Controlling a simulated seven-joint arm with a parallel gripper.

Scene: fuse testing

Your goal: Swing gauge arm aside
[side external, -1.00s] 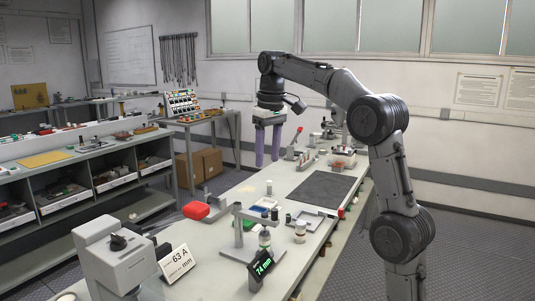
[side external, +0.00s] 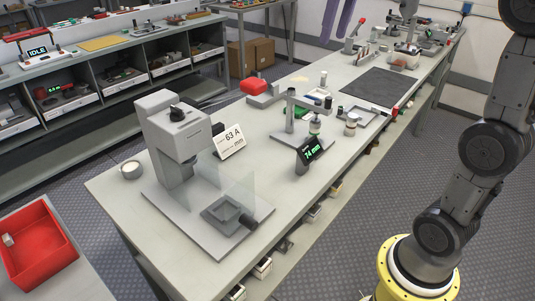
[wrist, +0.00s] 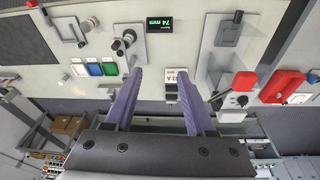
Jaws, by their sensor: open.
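The gauge (side external: 291,112) stands mid-bench in the side external view, an upright post with a horizontal arm (side external: 312,103) reaching right. A small cylinder (side external: 315,124) stands beneath the arm's right end; I cannot tell if they touch. The gauge display (side external: 310,150) reads 74 mm and also shows in the wrist view (wrist: 160,25). There the gauge (wrist: 127,40) lies beyond my left fingertip. My gripper (side external: 334,37), purple fingers cut off by the top edge, hangs over the bench's far part. In the wrist view my gripper (wrist: 160,74) is open and empty, apart from the gauge.
A grey machine (side external: 168,125) with a clear shield and a 63 A sign (side external: 230,142) stand at the near left. A red-handled device (side external: 254,86) sits behind the gauge. Upright cylinders (side external: 351,124) stand right of it. A dark mat (side external: 385,87) covers free bench beyond.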

